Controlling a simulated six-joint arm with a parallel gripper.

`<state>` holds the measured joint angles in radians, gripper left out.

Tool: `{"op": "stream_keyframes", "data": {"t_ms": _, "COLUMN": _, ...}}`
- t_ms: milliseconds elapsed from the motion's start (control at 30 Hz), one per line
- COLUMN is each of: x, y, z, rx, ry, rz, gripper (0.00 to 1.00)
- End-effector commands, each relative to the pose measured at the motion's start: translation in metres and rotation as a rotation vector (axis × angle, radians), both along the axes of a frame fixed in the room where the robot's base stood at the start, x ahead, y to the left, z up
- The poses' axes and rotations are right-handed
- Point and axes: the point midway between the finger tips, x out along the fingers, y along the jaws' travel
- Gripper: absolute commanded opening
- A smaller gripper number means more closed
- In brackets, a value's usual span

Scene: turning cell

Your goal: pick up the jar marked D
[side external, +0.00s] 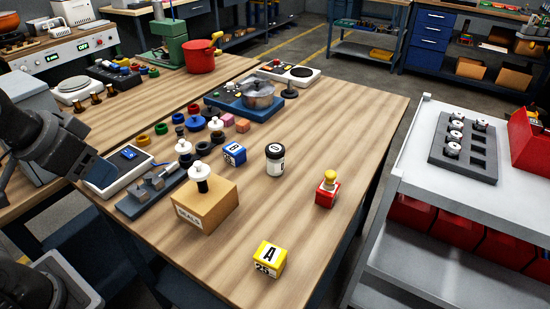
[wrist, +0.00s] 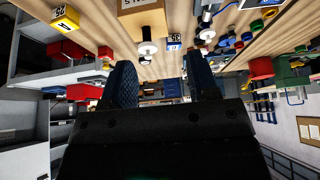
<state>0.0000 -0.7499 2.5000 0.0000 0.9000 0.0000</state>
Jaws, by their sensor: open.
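In the side external view a jar (side external: 275,159) with a dark lid and a pale label stands upright on the wooden table, right of a blue lettered cube (side external: 234,154). Its label carries a dark mark too small to read for certain. I cannot make the jar out in the wrist view. My gripper (wrist: 162,84) shows in the wrist view with its two dark fingers well apart and nothing between them. Its fingertips cannot be made out in the side external view, where my arm is at the left edge, away from the jar.
A cardboard box (side external: 207,212) with a black and white piece on top stands left of the jar. A red and yellow piece (side external: 327,190) stands to the right, and a yellow cube marked A (side external: 269,259) sits in front.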

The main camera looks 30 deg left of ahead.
Motion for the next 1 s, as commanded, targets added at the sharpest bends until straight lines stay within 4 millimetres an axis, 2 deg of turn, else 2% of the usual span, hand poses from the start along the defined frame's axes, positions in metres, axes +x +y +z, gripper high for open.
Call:
{"op": "stream_keyframes", "data": {"t_ms": 33, "x": 0.0, "y": 0.0, "z": 0.0, "rx": 0.0, "ry": 0.0, "rz": 0.0, "gripper": 0.59}}
{"op": "stream_keyframes", "data": {"t_ms": 300, "x": 0.0, "y": 0.0, "z": 0.0, "rx": 0.0, "ry": 0.0, "rz": 0.0, "gripper": 0.83}}
{"op": "stream_keyframes", "data": {"t_ms": 533, "x": 0.001, "y": 0.0, "z": 0.001, "rx": 0.0, "ry": 0.001, "rz": 0.001, "gripper": 0.83}}
{"op": "stream_keyframes", "data": {"t_ms": 633, "x": 0.012, "y": -0.001, "z": 0.007, "rx": -0.003, "ry": 0.009, "rz": 0.011, "gripper": 0.83}}
{"op": "stream_keyframes", "data": {"t_ms": 767, "x": 0.045, "y": -0.006, "z": 0.022, "rx": -0.009, "ry": 0.031, "rz": 0.045, "gripper": 0.83}}
{"op": "stream_keyframes", "data": {"t_ms": 900, "x": 0.097, "y": -0.016, "z": 0.034, "rx": -0.016, "ry": 0.057, "rz": 0.1, "gripper": 0.83}}
{"op": "stream_keyframes", "data": {"t_ms": 1000, "x": 0.137, "y": -0.026, "z": 0.036, "rx": -0.019, "ry": 0.072, "rz": 0.141, "gripper": 0.83}}
